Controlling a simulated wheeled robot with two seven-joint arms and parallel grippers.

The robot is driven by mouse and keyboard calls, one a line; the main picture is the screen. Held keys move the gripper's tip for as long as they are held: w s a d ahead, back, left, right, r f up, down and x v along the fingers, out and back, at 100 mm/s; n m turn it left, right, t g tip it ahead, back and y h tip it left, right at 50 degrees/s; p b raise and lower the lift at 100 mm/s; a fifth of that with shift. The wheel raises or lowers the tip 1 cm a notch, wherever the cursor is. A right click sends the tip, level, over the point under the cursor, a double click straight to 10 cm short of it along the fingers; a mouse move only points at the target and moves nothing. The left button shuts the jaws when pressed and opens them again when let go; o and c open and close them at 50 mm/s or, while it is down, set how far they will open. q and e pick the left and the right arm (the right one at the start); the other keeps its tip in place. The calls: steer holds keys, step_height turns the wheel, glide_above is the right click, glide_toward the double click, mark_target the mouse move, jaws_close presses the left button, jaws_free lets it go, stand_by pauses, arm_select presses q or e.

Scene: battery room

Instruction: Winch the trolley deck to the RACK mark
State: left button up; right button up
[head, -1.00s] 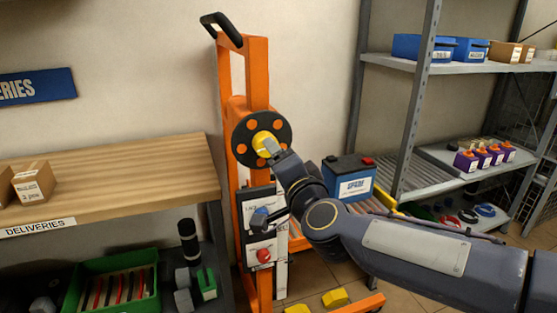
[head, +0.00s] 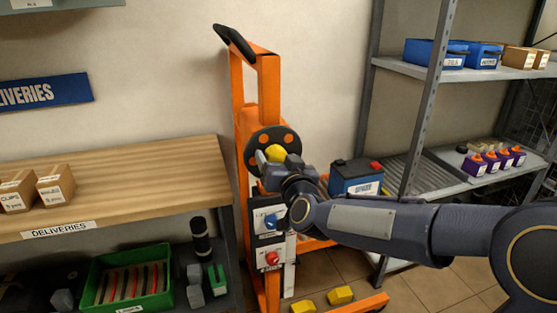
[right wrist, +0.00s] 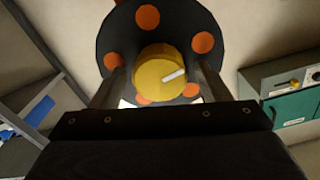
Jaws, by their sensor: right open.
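The trolley has an orange upright mast (head: 268,90) with a black handle on top. Its winch wheel (head: 257,146) is a black disc with orange spots and a yellow knob (head: 275,152). My right gripper (head: 275,158) is open at the knob. In the right wrist view its two fingers (right wrist: 160,88) stand on either side of the yellow knob (right wrist: 160,75), with the wheel (right wrist: 122,45) behind. I cannot tell whether they touch it. The blue-and-black battery (head: 357,178) sits right of the mast; the deck is mostly hidden by my arm. I cannot make out a RACK mark. My left gripper is not in view.
A control panel with a blue knob (head: 270,218) and a red knob (head: 271,259) is on the mast below the wheel. A wooden deliveries bench (head: 150,165) stands at left. A metal shelf rack (head: 440,65) stands at right. Yellow blocks (head: 340,294) are near the floor.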

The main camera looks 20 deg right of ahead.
steer(key=shift+w, duration=0.1)
steer(key=c, duration=1)
steer(key=shift+f+m+b, duration=0.25)
steer(key=shift+m+b, duration=0.75)
steer(key=shift+b, duration=0.05)
steer(key=shift+r+m+b, duration=0.2)
steer(key=shift+m+b, duration=0.1)
steer(key=shift+m, duration=0.5)
steer(key=o, duration=1)
